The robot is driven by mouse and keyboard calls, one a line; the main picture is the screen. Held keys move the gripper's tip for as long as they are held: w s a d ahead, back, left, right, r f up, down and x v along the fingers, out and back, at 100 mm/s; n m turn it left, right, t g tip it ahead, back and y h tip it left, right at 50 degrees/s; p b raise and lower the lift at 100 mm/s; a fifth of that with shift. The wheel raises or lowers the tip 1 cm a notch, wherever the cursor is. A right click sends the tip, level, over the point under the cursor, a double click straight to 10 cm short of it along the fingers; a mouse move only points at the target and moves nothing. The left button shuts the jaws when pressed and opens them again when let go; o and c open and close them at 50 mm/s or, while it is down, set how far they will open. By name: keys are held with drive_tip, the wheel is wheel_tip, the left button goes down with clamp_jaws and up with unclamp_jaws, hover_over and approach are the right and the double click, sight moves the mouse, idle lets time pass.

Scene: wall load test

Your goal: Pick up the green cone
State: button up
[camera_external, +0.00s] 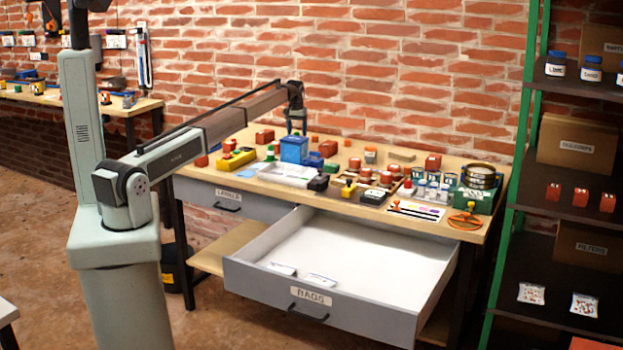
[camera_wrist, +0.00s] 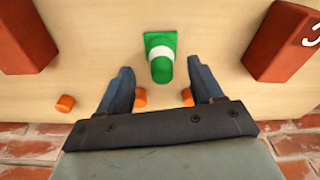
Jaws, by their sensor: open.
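The green cone (camera_wrist: 161,55) with a white band stands on the wooden tabletop (camera_wrist: 100,22), in the upper middle of the wrist view. My gripper (camera_wrist: 162,74) is open, with one dark finger on each side of the cone's line and nothing held between them. The cone appears ahead of and between the fingertips, with no contact visible.
Red blocks flank the cone at left (camera_wrist: 25,38) and right (camera_wrist: 283,42). The brick wall (camera_external: 420,80) stands close behind the bench. An open drawer (camera_external: 350,260) juts out in front; green-framed shelves stand right.

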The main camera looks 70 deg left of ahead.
drive_tip(key=f, duration=0.4)
drive_tip(key=shift+w+a, duration=0.1)
drive_tip(key=shift+a, duration=0.25)
drive_tip(key=shift+c, duration=0.3)
drive_tip(key=c, duration=1)
